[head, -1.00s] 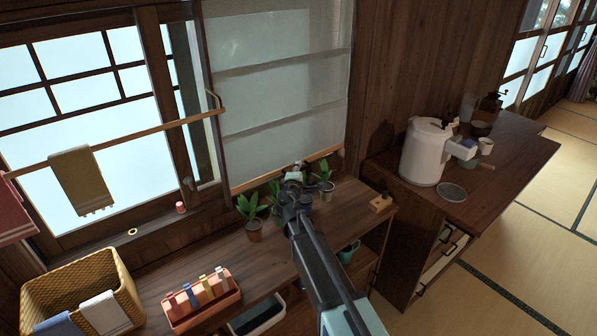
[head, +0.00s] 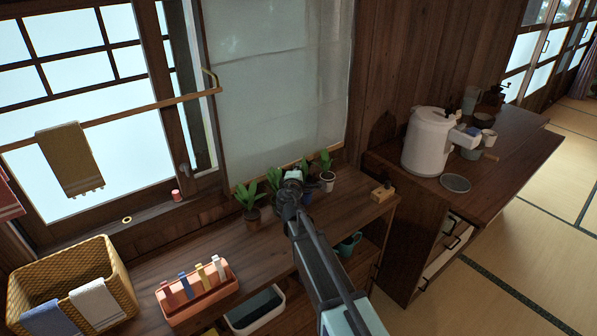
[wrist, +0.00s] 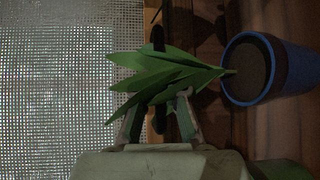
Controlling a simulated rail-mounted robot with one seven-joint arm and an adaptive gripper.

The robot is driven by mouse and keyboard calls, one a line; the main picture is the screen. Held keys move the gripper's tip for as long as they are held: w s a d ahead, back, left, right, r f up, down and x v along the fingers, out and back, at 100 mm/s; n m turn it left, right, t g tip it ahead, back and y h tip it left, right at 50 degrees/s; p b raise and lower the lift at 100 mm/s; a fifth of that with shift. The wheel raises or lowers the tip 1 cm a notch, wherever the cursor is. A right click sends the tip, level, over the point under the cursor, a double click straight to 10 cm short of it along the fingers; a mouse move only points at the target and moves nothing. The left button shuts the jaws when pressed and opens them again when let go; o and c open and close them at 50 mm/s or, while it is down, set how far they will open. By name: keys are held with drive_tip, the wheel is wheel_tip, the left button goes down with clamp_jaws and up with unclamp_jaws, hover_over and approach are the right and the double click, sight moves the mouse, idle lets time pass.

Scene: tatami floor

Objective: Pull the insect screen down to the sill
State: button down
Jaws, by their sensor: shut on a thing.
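The pale mesh insect screen (head: 278,90) hangs over the right-hand window panel, its lower edge low behind the plants. It fills the left of the wrist view (wrist: 60,90). My gripper (head: 291,178) is at the lower edge, near its middle. In the wrist view the fingers (wrist: 158,112) close around a dark strip at the mesh's edge, seemingly the bottom bar. Green leaves (wrist: 150,80) lie across the view in front of the fingertips and hide part of the grip. I cannot tell whether the bar touches the sill.
A wooden block (head: 382,192) and a peg tray (head: 198,290) are on the counter. A white appliance (head: 427,142) stands right.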

drive_tip(key=shift+r, duration=0.1)
drive_tip(key=c, duration=1.2)
unclamp_jaws()
